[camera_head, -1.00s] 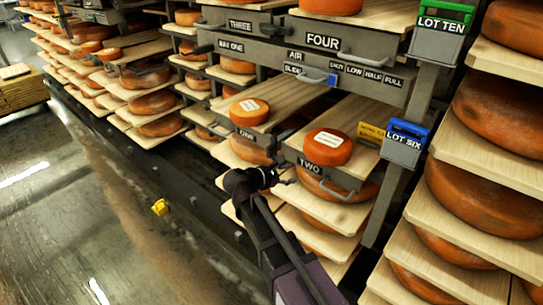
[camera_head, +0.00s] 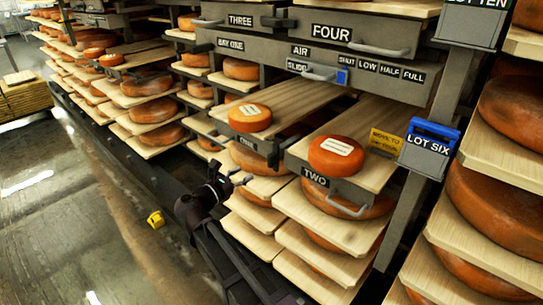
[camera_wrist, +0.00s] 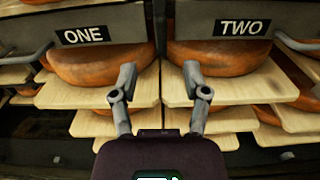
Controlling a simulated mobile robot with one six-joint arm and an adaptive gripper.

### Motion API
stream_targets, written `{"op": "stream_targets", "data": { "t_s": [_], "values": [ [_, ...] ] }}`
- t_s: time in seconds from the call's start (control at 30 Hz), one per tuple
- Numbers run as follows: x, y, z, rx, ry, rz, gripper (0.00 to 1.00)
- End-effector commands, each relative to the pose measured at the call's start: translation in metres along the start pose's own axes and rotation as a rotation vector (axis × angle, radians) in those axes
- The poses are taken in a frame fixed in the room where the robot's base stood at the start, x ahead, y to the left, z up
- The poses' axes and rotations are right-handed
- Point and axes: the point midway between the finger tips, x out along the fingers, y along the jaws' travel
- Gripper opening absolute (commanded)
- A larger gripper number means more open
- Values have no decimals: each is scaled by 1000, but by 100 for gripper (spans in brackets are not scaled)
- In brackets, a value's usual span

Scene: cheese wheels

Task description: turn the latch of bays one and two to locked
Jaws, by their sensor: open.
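Bay one is a grey-fronted drawer labelled ONE (camera_head: 247,143), with an orange cheese wheel on its board. Bay two is a similar drawer labelled TWO (camera_head: 314,178). Both labels also show in the wrist view. A small dark part, possibly a latch (camera_head: 274,155), sits at the gap between the two drawer fronts; I cannot tell how it is turned. A dark upright (camera_wrist: 160,22) stands in that gap in the wrist view. My gripper (camera_head: 236,180) is open and empty, in front of and below bay one's front. Its fingers (camera_wrist: 160,74) straddle the gap line in the wrist view.
Drawers THREE (camera_head: 241,21) and FOUR (camera_head: 332,33) are above, with a slider panel (camera_head: 365,65) below them. A blue-topped LOT SIX box (camera_head: 428,148) hangs at right. Cheese shelves surround the bays. A yellow object (camera_head: 156,219) is at lower left. The floor at left is open.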

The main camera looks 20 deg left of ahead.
Motion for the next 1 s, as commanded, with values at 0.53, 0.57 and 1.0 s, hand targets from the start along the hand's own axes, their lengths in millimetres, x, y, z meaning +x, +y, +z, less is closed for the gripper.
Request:
{"op": "stream_targets", "data": {
  "t_s": [0.53,0.57,1.0],
  "values": [
    [40,2,0,1,1,0,60],
    [45,2,0,1,1,0,60],
    [108,2,0,1,1,2,60]
  ]
}}
